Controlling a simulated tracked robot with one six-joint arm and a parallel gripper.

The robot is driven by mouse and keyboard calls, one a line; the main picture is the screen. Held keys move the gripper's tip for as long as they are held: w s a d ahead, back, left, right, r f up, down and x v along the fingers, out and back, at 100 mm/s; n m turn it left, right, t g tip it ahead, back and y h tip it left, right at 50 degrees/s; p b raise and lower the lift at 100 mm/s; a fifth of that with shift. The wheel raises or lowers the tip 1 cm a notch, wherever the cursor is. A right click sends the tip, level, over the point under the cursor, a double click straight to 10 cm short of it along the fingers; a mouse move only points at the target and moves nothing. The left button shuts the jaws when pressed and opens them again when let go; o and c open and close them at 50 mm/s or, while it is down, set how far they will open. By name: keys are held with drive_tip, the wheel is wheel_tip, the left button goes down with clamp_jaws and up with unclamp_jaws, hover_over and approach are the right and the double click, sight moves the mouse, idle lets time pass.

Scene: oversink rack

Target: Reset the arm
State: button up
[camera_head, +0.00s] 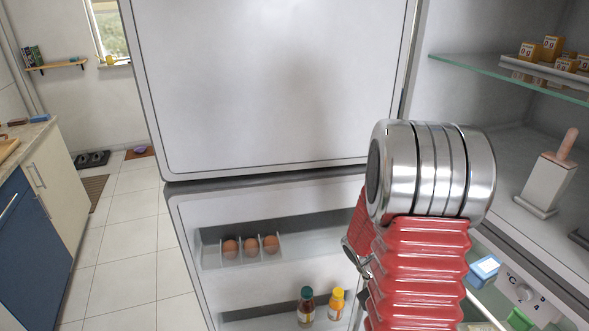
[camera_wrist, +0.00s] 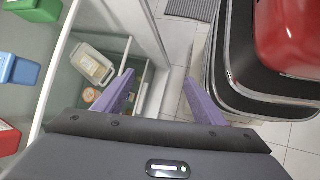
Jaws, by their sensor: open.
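My arm, red and ribbed with a shiny metal joint, rises in front of the open fridge in the head view. My gripper (camera_wrist: 157,92) shows in the wrist view with its two purple fingers spread apart. Nothing is between the fingers. Beyond them are the fridge's lower interior and the pale tiled floor. The gripper cannot be made out in the head view, where my arm hides part of the fridge.
The fridge door (camera_head: 275,85) stands open, with eggs (camera_head: 250,246) and bottles (camera_head: 306,307) in its shelves. A glass shelf (camera_head: 510,78) is at the right. Inside the fridge are a white container (camera_wrist: 92,64) and a blue carton (camera_head: 484,270). Tiled floor (camera_head: 120,240) is clear at left.

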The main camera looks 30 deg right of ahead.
drive_tip(key=w+a+r+t+y, duration=0.1)
drive_tip(key=w+a+r+t, duration=0.2)
drive_tip(key=a+r, duration=0.9)
drive_tip(key=w+a+r+t+y, duration=0.2)
drive_tip(key=w+a+r+t, duration=0.1)
drive_tip(key=a+r+t, duration=0.6)
drive_tip(key=a+r, duration=0.4)
drive_tip(key=a, duration=0.3)
drive_tip(key=shift+w+a, duration=0.2)
drive_tip(key=shift+a, duration=0.15)
drive_tip(key=shift+c, duration=0.4)
